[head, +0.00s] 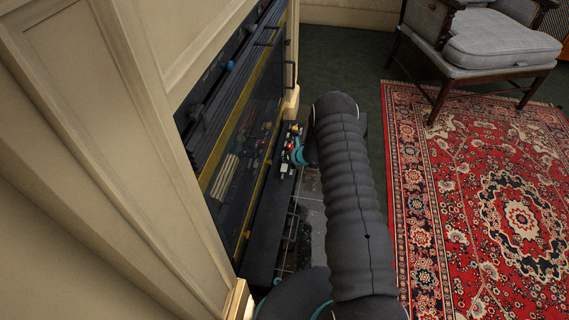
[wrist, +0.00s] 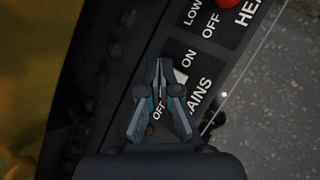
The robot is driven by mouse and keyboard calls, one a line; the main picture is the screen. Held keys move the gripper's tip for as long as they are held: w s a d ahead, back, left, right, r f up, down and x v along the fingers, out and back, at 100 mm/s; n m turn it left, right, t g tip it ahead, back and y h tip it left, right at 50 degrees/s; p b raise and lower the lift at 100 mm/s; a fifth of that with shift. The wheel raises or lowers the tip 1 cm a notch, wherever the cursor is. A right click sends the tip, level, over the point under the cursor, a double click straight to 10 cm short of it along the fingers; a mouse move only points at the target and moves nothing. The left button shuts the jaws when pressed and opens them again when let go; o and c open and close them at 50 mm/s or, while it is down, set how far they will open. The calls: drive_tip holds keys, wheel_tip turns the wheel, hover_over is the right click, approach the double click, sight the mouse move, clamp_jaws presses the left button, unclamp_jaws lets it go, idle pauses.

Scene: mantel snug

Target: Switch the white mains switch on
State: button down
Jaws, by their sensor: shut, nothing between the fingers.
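The white mains switch (wrist: 181,76) shows in the wrist view as a small pale patch just right of my fingertips. It lies on a dark label plate reading MAINS, near the word ON, with OFF lower left. My fingers hide part of the plate, and I cannot tell which way the switch is set. My gripper (wrist: 158,64) is shut and empty, its tips over the plate beside the switch; I cannot tell whether they touch it. In the head view my gripper (head: 299,154) is at the control panel (head: 290,147), mostly behind my arm.
A red control (wrist: 227,3) sits by a HEAT label with LOW and OFF, above the mains plate. The dark fireplace front (head: 235,125) stands left of the panel. A red patterned rug (head: 460,190) and a grey chair (head: 490,45) are to the right.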

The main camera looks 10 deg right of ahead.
sight(283, 167)
drive_tip(key=shift+f, duration=0.15)
drive_tip(key=shift+w+d+f+b, duration=0.1)
drive_tip(key=shift+f+b, duration=0.3)
drive_tip(key=shift+b, duration=0.45)
drive_tip(key=shift+f+b, duration=0.3)
drive_tip(key=shift+b, duration=0.1)
idle(0.3)
drive_tip(key=shift+r, duration=0.1)
idle(0.4)
drive_tip(key=shift+r, duration=0.65)
drive_tip(key=shift+s+a+r+p, duration=0.1)
drive_tip(key=shift+a+r+p, duration=0.15)
drive_tip(key=shift+r, duration=0.6)
drive_tip(key=shift+s+a+r+p, duration=0.1)
drive_tip(key=shift+r+p, duration=0.2)
drive_tip(key=shift+r, duration=0.5)
drive_tip(key=shift+s+a+r+p, duration=0.1)
drive_tip(key=shift+a+r+p, duration=0.15)
drive_tip(key=shift+r, duration=0.6)
